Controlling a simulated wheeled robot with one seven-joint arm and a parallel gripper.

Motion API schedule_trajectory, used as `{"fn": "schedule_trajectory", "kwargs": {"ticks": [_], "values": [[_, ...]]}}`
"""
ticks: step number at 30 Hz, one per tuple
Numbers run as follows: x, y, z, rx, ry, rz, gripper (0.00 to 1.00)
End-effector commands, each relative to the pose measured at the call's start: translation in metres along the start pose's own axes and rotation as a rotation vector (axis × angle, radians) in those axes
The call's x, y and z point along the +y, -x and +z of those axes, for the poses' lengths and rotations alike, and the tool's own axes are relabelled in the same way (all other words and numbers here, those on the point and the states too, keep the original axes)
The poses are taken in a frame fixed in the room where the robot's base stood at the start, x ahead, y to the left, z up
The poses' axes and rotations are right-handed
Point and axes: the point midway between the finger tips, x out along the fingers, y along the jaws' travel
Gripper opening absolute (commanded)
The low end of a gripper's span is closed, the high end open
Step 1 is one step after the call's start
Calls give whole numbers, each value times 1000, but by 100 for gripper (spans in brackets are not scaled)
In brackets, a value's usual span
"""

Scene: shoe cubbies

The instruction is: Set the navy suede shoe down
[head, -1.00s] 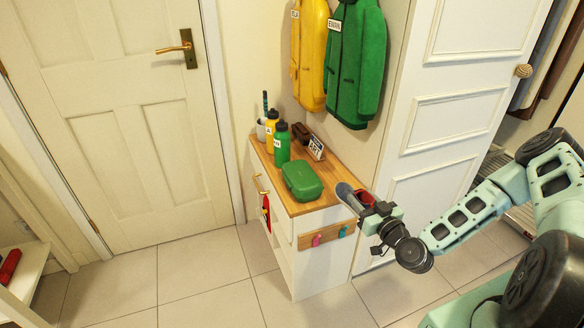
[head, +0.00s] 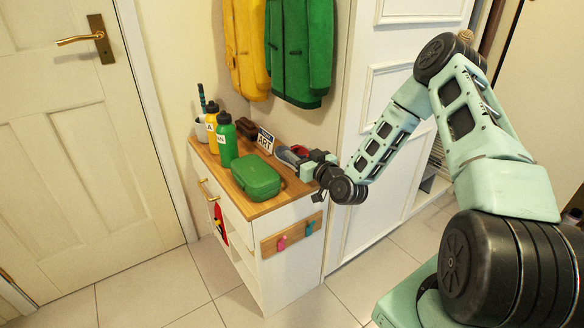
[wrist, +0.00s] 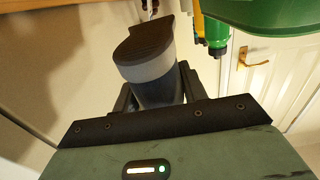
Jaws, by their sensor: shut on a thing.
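The navy shoe (head: 288,157) is at the right end of the wooden cabinet top, just right of the green box, partly hidden by my gripper. My gripper (head: 308,163) is shut on it. In the wrist view the shoe (wrist: 145,58) shows a dark sole and a pale grey band, with its darker upper between the fingers of my gripper (wrist: 158,95). I cannot tell whether the shoe touches the cabinet top (head: 262,208).
A green box (head: 256,178), a green bottle (head: 226,140), a yellow bottle (head: 211,128) and an ART sign (head: 265,141) stand on the cabinet. Yellow (head: 245,50) and green (head: 300,50) coats hang above. Bare top shows in front of the box.

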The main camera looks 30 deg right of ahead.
Motion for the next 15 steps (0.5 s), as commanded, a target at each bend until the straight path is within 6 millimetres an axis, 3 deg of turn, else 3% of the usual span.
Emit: {"fn": "schedule_trajectory", "kwargs": {"ticks": [11,15], "values": [[1,0,41,1,-1,1,13],[1,0,43,3,1,0,13]]}}
